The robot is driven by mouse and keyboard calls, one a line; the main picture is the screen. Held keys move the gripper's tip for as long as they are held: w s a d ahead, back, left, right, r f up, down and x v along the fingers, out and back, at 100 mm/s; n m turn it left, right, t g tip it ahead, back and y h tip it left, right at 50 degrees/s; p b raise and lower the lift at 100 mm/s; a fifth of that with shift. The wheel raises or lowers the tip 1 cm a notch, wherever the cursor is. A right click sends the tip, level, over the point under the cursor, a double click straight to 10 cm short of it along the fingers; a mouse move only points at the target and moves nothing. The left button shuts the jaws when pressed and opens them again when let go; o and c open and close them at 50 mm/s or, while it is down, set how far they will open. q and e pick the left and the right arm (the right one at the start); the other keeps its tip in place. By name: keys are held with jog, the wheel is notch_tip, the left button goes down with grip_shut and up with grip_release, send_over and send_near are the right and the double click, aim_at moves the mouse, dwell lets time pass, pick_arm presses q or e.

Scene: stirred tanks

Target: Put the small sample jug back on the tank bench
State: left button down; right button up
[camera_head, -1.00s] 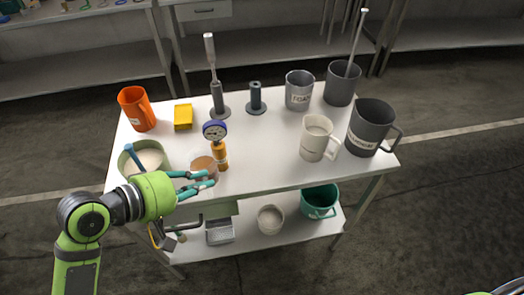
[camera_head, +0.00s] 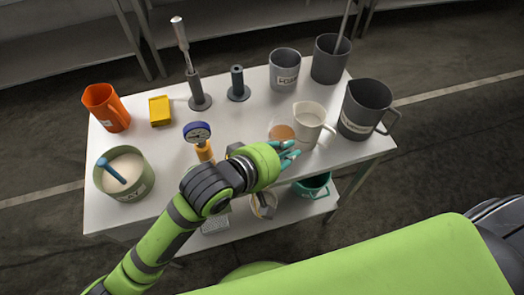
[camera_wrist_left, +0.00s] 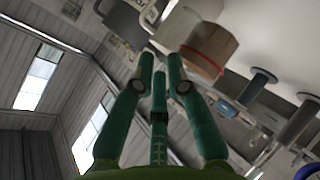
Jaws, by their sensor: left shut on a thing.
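The small sample jug (camera_head: 282,132) is clear-walled with brown contents. It also shows in the wrist view (camera_wrist_left: 205,48), just beyond the fingertips. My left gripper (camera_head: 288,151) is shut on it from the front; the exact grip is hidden. The jug is over the front half of the white tank bench (camera_head: 240,128), close to the left of the cream jug (camera_head: 309,118). I cannot tell whether its base touches the bench top. In the wrist view my left gripper's teal fingers (camera_wrist_left: 160,85) are close together. My right gripper is not in view.
A dark grey jug (camera_head: 366,108) stands at the right, grey pots (camera_head: 285,70) behind. A pressure gauge (camera_head: 197,132), cream-filled pot (camera_head: 124,175), orange jug (camera_head: 106,108) and yellow box (camera_head: 160,110) are at left. A green bucket (camera_head: 311,188) is on the lower shelf.

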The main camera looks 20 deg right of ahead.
pick_arm(q)
jog(key=shift+w+a+f+p, duration=0.2)
jog(key=shift+w+a+f, duration=0.5)
jog(key=shift+f, duration=0.55)
jog(key=shift+w+a+f+p, duration=0.2)
jog(key=shift+w+a+f, duration=0.5)
jog(key=shift+f, duration=0.55)
jog(key=shift+w+a+f+p, duration=0.2)
jog(key=shift+w+a+f, duration=0.5)
jog(key=shift+f, duration=0.55)
jog(key=c, duration=1.2)
grip_release()
jog(key=shift+w+d, duration=0.1)
jog(key=shift+c, duration=0.2)
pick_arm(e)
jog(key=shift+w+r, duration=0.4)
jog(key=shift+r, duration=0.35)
pick_arm(q)
jog(key=b+v, duration=0.1)
jog(key=v, duration=1.1)
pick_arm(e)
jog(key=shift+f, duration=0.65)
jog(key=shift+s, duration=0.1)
